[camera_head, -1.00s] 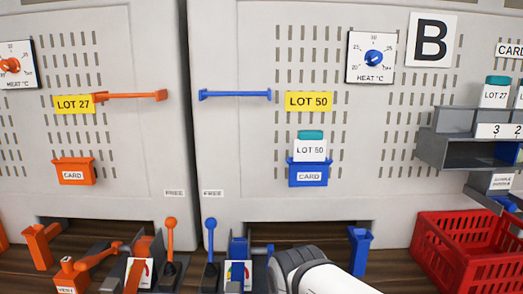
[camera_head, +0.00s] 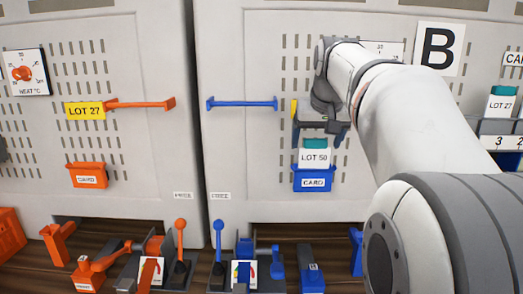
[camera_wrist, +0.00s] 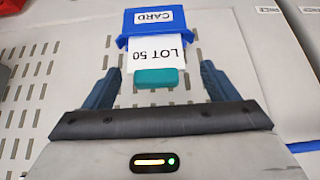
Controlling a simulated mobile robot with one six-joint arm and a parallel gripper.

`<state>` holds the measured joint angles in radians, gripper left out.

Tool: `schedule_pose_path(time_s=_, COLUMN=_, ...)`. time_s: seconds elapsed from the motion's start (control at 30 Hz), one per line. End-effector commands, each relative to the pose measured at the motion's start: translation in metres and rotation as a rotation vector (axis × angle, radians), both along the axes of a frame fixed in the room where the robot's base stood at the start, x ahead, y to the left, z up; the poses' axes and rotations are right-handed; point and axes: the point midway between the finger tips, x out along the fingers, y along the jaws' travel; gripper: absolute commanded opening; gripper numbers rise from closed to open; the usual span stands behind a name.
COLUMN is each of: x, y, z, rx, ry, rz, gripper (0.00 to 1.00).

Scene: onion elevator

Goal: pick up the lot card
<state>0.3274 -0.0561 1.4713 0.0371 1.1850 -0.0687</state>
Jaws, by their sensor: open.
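The lot card, white with "LOT 50" and a teal top tab, stands in the blue card holder (camera_head: 313,183) on the panel of cabinet B. The card (camera_head: 314,159) shows in the head view just below my gripper (camera_head: 321,135). In the wrist view the card (camera_wrist: 156,53) appears upside down, with its teal tab (camera_wrist: 155,77) between my gripper's two open fingers (camera_wrist: 158,88). There is a gap on each side, and neither finger appears to touch the card. The card's lower part is hidden inside the holder (camera_wrist: 153,20).
A blue bar (camera_head: 242,104) sticks out left of the gripper. My arm covers much of the right side, including most of the heat dial plate (camera_head: 386,48). An orange card holder (camera_head: 87,175) is on the left cabinet. Blue and orange levers stand below.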

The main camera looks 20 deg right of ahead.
Motion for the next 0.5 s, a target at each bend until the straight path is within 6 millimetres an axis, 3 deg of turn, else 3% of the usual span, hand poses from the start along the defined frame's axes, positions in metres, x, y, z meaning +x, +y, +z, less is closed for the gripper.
schedule_pose_path(time_s=0.03, x=0.005, y=-0.007, z=0.012, rx=-0.003, ry=-0.012, rz=-0.009, gripper=0.8)
schedule_pose_path(time_s=0.17, x=0.012, y=-0.017, z=0.023, rx=-0.008, ry=-0.023, rz=-0.021, gripper=0.8)
schedule_pose_path(time_s=0.5, x=0.032, y=-0.019, z=-0.005, rx=-0.008, ry=-0.024, rz=-0.019, gripper=0.8)
